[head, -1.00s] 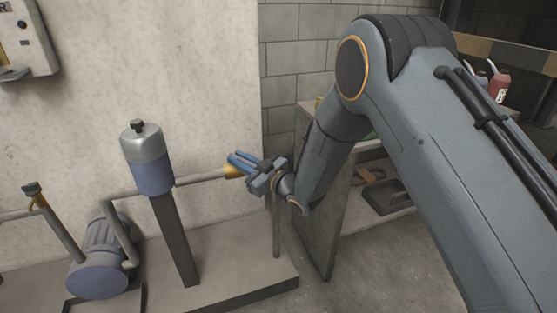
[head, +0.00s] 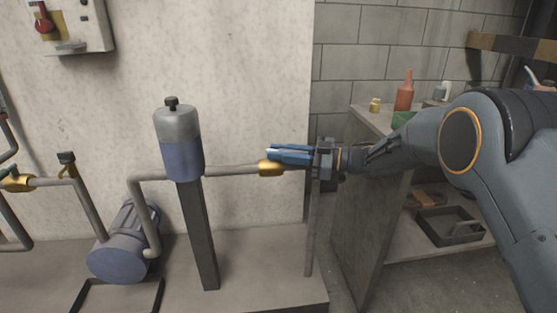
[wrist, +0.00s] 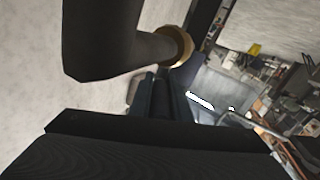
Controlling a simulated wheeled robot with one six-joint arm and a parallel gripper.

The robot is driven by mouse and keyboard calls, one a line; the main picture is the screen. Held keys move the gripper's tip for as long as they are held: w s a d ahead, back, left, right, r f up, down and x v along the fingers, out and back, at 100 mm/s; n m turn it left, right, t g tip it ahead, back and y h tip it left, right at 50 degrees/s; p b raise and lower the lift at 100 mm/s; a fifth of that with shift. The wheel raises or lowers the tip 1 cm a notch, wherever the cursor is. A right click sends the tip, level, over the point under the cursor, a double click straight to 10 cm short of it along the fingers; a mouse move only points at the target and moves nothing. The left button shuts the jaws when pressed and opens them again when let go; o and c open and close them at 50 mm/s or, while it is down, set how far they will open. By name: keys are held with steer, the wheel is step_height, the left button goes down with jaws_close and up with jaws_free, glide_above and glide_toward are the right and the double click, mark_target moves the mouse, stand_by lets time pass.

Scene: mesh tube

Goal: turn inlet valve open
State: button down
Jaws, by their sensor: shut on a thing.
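A brass valve body (head: 271,168) sits on the grey pipe to the right of the blue-and-grey canister in the head view. My gripper (head: 277,153) is at this valve, its blue fingers level and pointing left, just above the brass. It is shut on the valve handle, which the fingers hide. In the wrist view, a brass collar (wrist: 178,46) shows at the end of a dark pipe, with my dark fingers (wrist: 162,82) just below it. No label shows which valve is the inlet.
The canister (head: 180,140) stands on a post left of the valve, with a blue pump (head: 122,248) beyond. Another brass valve (head: 16,181) is at far left. A control box (head: 70,25) hangs on the wall. A shelf unit (head: 362,205) stands close on the right.

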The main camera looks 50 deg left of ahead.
steer(key=shift+a+r+g, duration=0.1)
steer(key=shift+g, duration=0.2)
steer(key=c, duration=1.6)
jaws_free()
steer(key=shift+s, duration=0.15)
steer(key=shift+c, duration=0.2)
steer(key=shift+r, duration=0.1)
step_height(320, 180, up, 10)
steer(key=shift+f+p, duration=0.15)
steer(key=shift+p, duration=0.9)
